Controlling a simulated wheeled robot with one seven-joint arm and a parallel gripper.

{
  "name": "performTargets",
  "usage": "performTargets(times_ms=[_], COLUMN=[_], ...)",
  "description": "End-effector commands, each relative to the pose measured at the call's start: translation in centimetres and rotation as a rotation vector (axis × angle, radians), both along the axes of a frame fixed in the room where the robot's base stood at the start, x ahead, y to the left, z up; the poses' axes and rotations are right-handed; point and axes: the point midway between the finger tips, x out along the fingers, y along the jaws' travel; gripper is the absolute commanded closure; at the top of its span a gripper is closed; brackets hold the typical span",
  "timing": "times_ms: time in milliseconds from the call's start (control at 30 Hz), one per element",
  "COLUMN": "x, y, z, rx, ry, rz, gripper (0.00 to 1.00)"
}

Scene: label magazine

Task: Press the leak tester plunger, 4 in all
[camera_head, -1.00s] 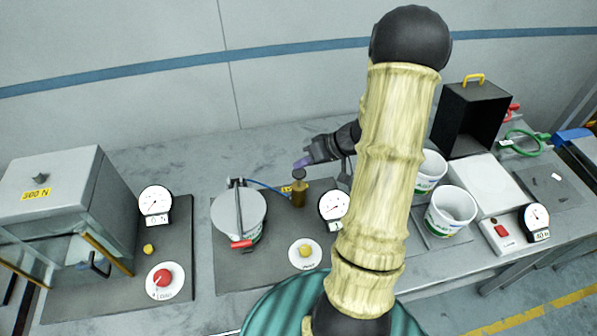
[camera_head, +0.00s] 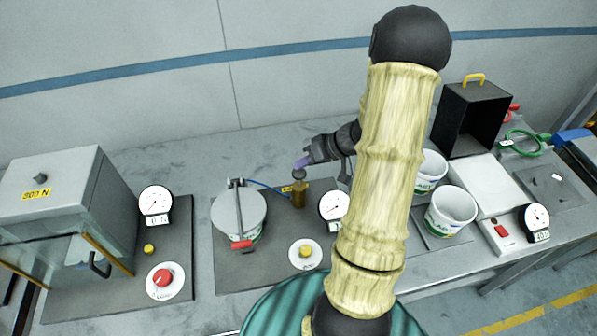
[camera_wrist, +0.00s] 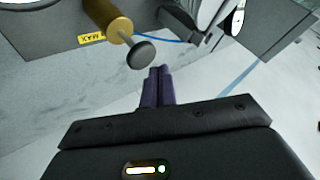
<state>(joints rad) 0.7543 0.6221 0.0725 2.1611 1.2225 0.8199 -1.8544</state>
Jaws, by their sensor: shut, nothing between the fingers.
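The leak tester plunger is a brass cylinder (camera_head: 299,195) with a round black knob (camera_head: 299,175) on top, standing on the grey plate of the middle station. In the wrist view, a thin rod shows between the brass cylinder (camera_wrist: 111,27) and the black knob (camera_wrist: 141,54). My gripper (camera_head: 300,163) is shut and empty, its purple fingers just above the knob in the head view. In the wrist view, the fingertips (camera_wrist: 159,68) lie beside the knob, with a small gap in the picture. I cannot tell the exact height between them.
Left of the plunger, a lidded tub (camera_head: 238,212) sits under a clamp bar with a red handle. A dial gauge (camera_head: 333,206) and a yellow button (camera_head: 306,251) are close by. Open white tubs (camera_head: 451,208) stand right of my arm. A glass-fronted press (camera_head: 60,190) is at the left.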

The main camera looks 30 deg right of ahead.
Motion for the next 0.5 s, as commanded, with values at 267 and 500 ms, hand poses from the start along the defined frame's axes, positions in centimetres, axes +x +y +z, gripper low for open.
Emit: performTargets(times_ms=[267,500], x=[-0.02,-0.07], y=[-0.04,-0.02], z=[-0.55,-0.93], rx=[-0.001,0.0], ry=[-0.001,0.0], rz=[0.0,0.0], gripper=[1.0,1.0])
